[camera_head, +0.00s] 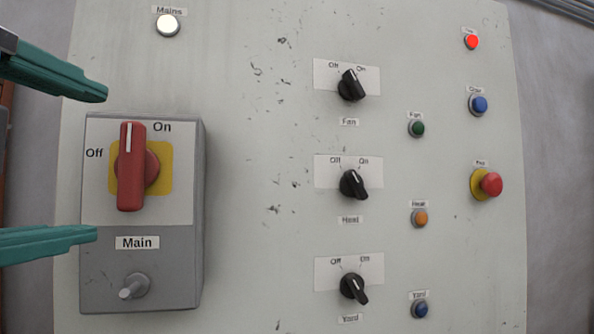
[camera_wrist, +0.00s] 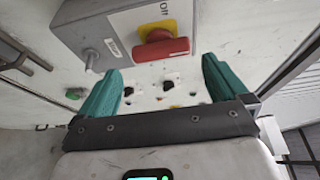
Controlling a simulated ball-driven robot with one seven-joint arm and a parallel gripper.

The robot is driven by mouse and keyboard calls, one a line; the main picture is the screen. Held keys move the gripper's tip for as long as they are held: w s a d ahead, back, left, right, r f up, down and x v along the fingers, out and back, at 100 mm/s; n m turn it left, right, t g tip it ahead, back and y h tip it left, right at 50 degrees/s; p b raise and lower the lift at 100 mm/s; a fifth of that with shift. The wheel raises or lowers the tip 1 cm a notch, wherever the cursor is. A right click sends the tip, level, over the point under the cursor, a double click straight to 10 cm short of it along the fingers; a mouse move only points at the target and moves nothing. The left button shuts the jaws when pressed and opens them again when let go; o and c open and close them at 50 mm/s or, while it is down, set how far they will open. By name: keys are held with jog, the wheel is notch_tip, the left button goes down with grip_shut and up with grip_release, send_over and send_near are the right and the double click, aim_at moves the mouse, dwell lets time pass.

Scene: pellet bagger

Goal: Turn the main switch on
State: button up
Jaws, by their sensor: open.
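The main switch has a red handle (camera_head: 131,166) on a yellow plate (camera_head: 162,168), set on a grey box (camera_head: 140,285) marked Main. The handle stands upright in the head view, its white line pointing up, between Off at left and On at upper right. In the wrist view the red handle (camera_wrist: 160,49) lies sideways near the top. My gripper (camera_head: 101,164) is open, with one teal finger above and one below the handle's level, at the left. In the wrist view my gripper (camera_wrist: 162,65) has its fingers spread either side of the handle. I see no contact.
A pale Mains lamp (camera_head: 167,25) sits above the box. A grey knob (camera_head: 134,287) sticks out below the Main label.

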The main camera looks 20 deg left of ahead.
jog(key=s, duration=0.5)
jog(key=shift+d, duration=0.4)
